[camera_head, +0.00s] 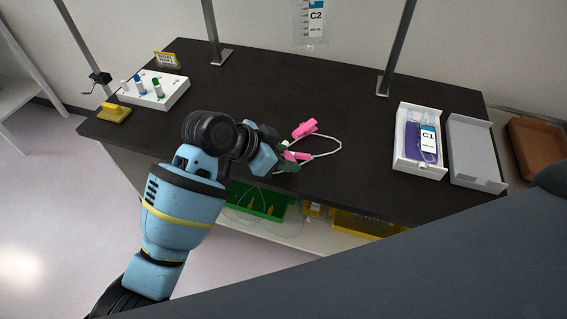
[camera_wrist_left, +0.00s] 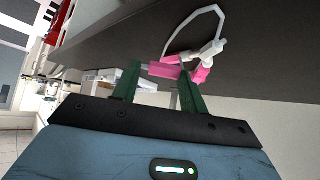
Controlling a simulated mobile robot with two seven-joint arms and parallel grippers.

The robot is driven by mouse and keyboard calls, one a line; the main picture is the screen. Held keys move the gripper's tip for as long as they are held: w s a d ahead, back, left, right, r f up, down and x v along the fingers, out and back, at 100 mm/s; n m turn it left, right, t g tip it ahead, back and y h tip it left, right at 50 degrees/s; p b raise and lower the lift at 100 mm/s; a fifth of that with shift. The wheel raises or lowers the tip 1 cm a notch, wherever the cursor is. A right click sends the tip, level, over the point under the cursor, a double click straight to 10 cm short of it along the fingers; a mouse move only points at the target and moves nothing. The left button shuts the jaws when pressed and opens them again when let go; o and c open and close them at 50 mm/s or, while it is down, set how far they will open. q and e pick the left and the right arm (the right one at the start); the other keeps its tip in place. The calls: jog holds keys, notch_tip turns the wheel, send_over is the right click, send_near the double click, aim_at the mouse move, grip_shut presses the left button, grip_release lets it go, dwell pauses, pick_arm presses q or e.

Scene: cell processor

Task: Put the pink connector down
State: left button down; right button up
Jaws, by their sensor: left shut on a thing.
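My left gripper (camera_head: 289,161) is at the front edge of the dark bench top (camera_head: 240,101). It is shut on a pink connector (camera_head: 296,156), which also shows between the green fingers in the left wrist view (camera_wrist_left: 164,69). A white tube (camera_head: 334,143) loops from it on the right. A second pink piece (camera_head: 305,128) lies just beyond on the bench, and the tube runs between the two. Whether the held connector touches the bench is hard to tell. My right gripper is not in view.
A white rack (camera_head: 172,92) with several coloured caps and a yellow block (camera_head: 115,112) stand at the left. A white tray (camera_head: 404,150) with bag C1 (camera_head: 428,143) and a grey tray (camera_head: 475,153) are at the right. Bag C2 (camera_head: 311,20) hangs behind. The bench middle is clear.

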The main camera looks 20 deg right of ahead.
aim_at(284, 174)
pick_arm(q)
jog(key=shift+w+f, duration=0.1)
jog(key=shift+f, duration=1.65)
jog(key=shift+f, duration=0.15)
jog(key=c, duration=0.8)
grip_release()
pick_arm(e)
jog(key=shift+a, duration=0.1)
pick_arm(q)
jog(key=shift+o, duration=0.2)
jog(key=shift+r, duration=0.25)
jog(key=shift+a+r, duration=0.25)
jog(key=p+v, duration=0.1)
jog(key=v, duration=1)
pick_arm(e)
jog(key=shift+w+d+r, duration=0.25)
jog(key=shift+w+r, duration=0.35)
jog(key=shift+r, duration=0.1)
